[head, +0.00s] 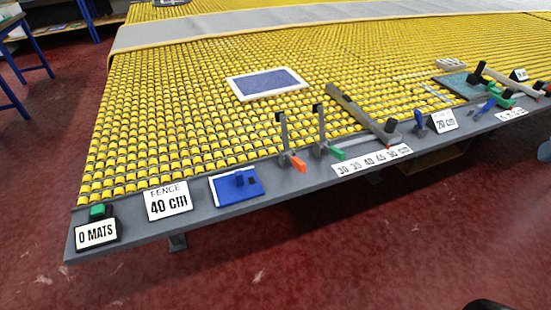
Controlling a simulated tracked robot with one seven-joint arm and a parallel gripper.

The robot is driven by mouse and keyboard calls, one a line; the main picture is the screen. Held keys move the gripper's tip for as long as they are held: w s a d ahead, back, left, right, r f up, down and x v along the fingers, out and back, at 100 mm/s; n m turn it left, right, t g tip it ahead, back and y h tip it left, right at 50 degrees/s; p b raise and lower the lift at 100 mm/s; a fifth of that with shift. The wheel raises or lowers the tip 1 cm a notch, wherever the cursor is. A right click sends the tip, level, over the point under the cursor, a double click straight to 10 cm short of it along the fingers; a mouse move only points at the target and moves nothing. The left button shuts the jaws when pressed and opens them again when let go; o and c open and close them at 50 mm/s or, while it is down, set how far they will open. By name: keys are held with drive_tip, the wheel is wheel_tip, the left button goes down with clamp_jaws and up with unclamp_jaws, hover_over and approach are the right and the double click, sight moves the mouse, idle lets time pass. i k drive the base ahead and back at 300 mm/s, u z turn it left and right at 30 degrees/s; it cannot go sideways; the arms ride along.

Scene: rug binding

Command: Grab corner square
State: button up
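No piece is labelled as the corner square, and I cannot tell for certain which one it is. A flat blue plate (226,190) with dark blue raised blocks lies on the grey front rail, just right of the "FENCE 40 cm" sign. A small pale, thin angled piece (435,95) lies on the yellow rollers at the right, left of a teal plate (462,86); its shape is too small to make out. My gripper is not recognisable in the head view; only a dark rounded shape shows at the bottom right edge.
A white-bordered blue-grey mat (267,83) lies on the yellow roller bed (170,110). Upright clamps (283,135) with orange and green handles and a long grey bar (358,112) stand near the grey rail (300,184). Signs (167,201) line it. Red floor in front is clear.

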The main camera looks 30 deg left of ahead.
sight(236, 187)
drive_tip(key=u, duration=0.65)
drive_tip(key=i, duration=0.1)
drive_tip(key=z, duration=1.4)
drive_tip(key=k, duration=2.3)
drive_tip(key=u, duration=1.65)
drive_tip(key=i, duration=1.05)
drive_tip(key=u, duration=0.05)
